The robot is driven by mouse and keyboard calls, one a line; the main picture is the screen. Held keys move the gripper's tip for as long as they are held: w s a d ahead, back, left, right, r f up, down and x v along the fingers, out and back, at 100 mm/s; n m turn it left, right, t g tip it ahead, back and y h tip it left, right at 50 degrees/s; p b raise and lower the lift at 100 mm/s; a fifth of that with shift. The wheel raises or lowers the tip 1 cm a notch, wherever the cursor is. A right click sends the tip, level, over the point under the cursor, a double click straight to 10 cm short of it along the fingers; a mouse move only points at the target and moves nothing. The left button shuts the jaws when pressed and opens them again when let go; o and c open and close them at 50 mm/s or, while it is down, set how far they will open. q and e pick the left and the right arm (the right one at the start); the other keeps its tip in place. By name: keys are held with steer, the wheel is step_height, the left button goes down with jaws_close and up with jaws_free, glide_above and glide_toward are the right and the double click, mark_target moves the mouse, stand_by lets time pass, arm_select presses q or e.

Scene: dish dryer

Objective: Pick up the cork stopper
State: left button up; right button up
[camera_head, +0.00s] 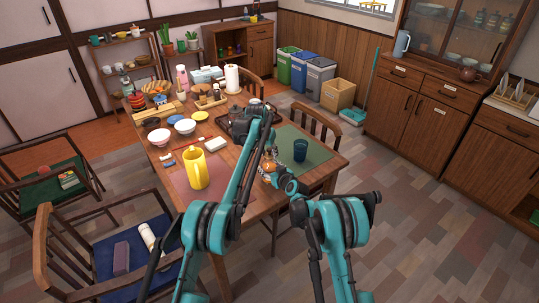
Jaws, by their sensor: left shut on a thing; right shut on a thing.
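My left arm reaches up over the table and bends down at its far end. Its gripper (268,152) is small and dark, close above a small orange-brown thing (267,167) at the table's right front. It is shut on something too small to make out. My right gripper (276,173) comes in low from the right and is shut at the orange-brown thing. The two grippers are close together. I cannot make out the cork stopper as a separate thing; the grippers may hide it.
The wooden table (232,213) is crowded toward its back left. A yellow pitcher (195,168) stands on a reddish mat (178,187) left of the grippers. A dark blue cup (300,150) stands on a green mat (318,158) to their right. Chairs surround the table.

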mark_target(269, 149)
arm_select(q)
steer(key=shift+r, duration=0.1)
step_height(269, 149, up, 3)
steer(key=shift+r, duration=0.2)
steer(key=shift+s+a, duration=0.1)
steer(key=shift+s, duration=0.05)
steer(key=s+a, duration=0.3)
steer(key=s, duration=0.5)
steer(key=s+a, duration=0.4)
steer(key=s, duration=0.4)
steer(key=shift+s, duration=0.1)
arm_select(e)
steer(key=o, duration=1.7)
steer(key=shift+c, duration=0.2)
steer(key=shift+s, duration=0.1)
